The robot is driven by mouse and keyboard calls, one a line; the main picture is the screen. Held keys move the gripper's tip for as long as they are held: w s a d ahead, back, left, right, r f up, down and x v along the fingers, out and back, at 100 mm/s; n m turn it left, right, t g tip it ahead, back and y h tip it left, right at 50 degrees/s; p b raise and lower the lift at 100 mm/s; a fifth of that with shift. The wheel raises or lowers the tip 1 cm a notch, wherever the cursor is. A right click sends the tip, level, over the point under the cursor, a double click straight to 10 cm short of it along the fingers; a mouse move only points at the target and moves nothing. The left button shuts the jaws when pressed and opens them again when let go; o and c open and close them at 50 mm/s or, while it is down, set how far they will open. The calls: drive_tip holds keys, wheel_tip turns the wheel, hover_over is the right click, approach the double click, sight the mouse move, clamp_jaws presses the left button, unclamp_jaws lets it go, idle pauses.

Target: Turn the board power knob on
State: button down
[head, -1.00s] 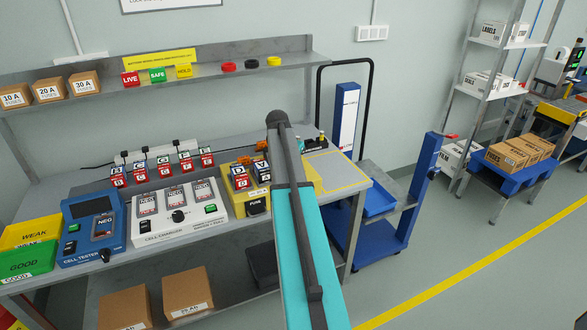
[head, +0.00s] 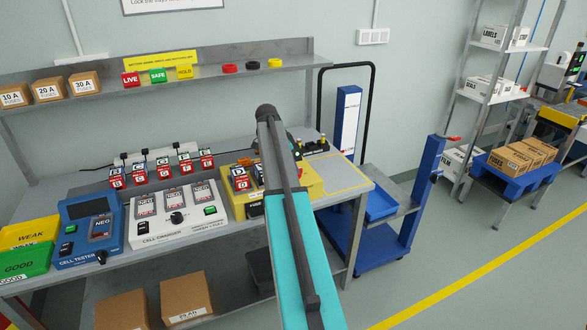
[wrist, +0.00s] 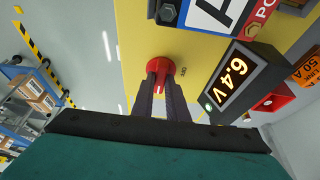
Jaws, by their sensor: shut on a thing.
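The yellow board (head: 309,185) stands at the right end of the bench in the head view, partly hidden behind my arm. In the wrist view its yellow face (wrist: 132,30) fills the upper middle. The red round power knob (wrist: 164,64) sits on that face. My gripper (wrist: 160,75) has its two dark fingers shut on the knob, one on either side. Small lettering beside the knob is too small to read, so I cannot tell its setting. A display (wrist: 235,85) next to it reads 6.4 V, with a green light lit. In the head view the fingers and knob are hidden.
The white cell charger (head: 180,222) and blue cell tester (head: 88,235) stand left of the board. A red part (wrist: 272,100) and an orange 50 A label (wrist: 305,70) lie beyond the display. A blue cart (head: 380,205) stands right of the bench.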

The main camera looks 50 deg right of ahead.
idle(0.3)
drive_tip(key=c, duration=1.7)
unclamp_jaws()
drive_tip(key=shift+c, duration=0.2)
drive_tip(key=shift+r, duration=0.15)
drive_tip(key=b+v, duration=0.2)
drive_tip(key=v, duration=1.1)
drive_tip(key=shift+r+b, duration=0.25)
drive_tip(key=shift+b, duration=0.05)
drive_tip(key=shift+a, duration=0.1)
